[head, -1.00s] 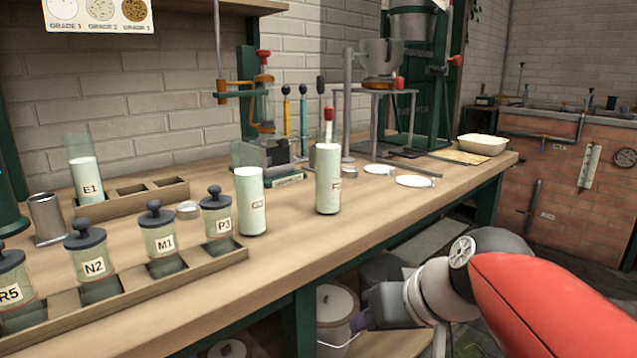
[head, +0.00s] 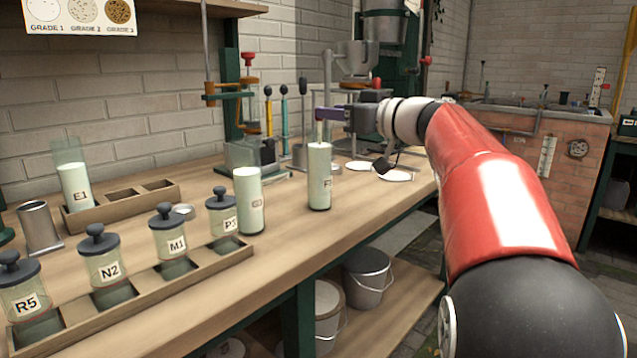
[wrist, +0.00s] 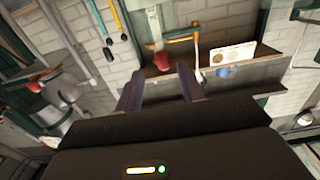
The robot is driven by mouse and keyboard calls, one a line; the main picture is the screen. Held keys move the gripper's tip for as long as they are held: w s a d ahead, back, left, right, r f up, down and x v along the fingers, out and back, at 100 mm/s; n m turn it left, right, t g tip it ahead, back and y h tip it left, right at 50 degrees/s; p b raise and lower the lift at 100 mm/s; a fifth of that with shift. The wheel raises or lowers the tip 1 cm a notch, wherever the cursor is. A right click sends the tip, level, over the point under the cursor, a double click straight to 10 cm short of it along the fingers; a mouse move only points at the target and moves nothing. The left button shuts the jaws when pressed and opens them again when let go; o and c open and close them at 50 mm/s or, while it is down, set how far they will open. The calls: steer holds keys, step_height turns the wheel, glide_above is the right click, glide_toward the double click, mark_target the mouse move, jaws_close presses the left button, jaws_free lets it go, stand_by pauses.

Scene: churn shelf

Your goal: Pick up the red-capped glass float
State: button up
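The float's thin pale stem (head: 319,132) rises from the white-filled glass cylinder (head: 319,178) marked with an F, standing on the bench. Its red cap does not show now; my gripper's purple fingers cover that spot in the head view. My gripper (head: 322,113) is level at the height of the stem's top, coming in from the right. In the wrist view my gripper (wrist: 159,80) has its two fingers apart, with nothing visibly held between them. I cannot make out the float in the wrist view, nor tell whether the fingers touch it.
A similar white-filled cylinder (head: 249,202) stands just left of the float's cylinder. A clamp stand with a red knob (head: 248,59) is behind, and a metal funnel stand (head: 357,62) is close to my gripper. Lidded jars sit in a wooden rack (head: 190,282) at left. The front bench strip is clear.

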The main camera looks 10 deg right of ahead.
steer(key=p+x, duration=0.1)
steer(key=x, duration=0.3)
steer(key=shift+a+f, duration=0.1)
steer(key=shift+a, duration=0.2)
steer(key=c, duration=0.8)
step_height(320, 180, up, 18)
steer(key=p, duration=0.3)
stand_by(0.3)
